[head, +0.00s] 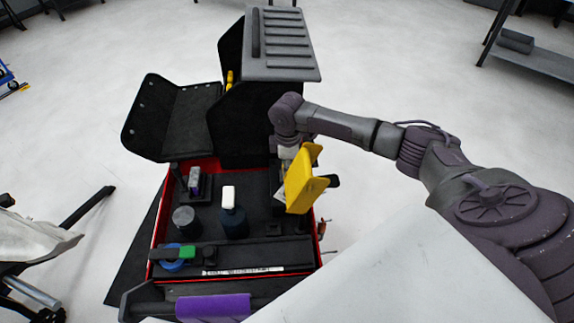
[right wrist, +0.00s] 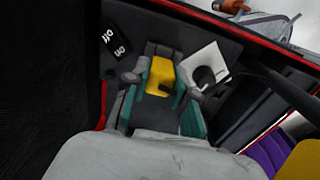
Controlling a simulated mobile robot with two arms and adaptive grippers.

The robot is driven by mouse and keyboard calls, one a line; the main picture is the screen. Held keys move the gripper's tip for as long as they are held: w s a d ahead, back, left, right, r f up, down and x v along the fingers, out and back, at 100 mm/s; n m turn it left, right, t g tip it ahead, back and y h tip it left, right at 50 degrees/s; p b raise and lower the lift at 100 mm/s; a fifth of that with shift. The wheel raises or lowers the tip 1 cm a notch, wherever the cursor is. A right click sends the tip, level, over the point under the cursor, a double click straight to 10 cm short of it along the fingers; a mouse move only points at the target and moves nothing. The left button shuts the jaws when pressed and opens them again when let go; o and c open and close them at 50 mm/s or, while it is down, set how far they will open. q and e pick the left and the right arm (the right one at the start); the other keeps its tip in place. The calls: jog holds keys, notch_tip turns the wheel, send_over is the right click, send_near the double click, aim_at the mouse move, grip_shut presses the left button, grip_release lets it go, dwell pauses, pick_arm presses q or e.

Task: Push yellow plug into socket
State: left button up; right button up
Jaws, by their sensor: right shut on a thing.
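My right gripper (right wrist: 163,88) is shut on the small yellow plug (right wrist: 159,76), which sits between its teal-edged fingers in the right wrist view. They are above the dark floor of the red-edged tool cart. A black piece marked "on" and "off" (right wrist: 115,42) lies just left of the fingers. A white piece with a dark rounded opening (right wrist: 205,68) is just right of them. I cannot clearly make out the socket or whether the plug touches it. In the head view the plug is hidden behind my right wrist. My left gripper is in neither view.
The open cart (head: 157,228) holds a white-capped bottle (head: 232,216), a grey round container (head: 184,219) and a green-and-blue item (head: 185,253). Its raised dark compartments stand behind. A purple-padded handle (head: 213,307) is in front.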

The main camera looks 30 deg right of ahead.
jog(key=o, duration=1)
jog(key=shift+r, duration=0.2)
notch_tip(320, 180, up, 12)
jog(key=shift+d+f, duration=0.1)
jog(key=shift+f, duration=0.1)
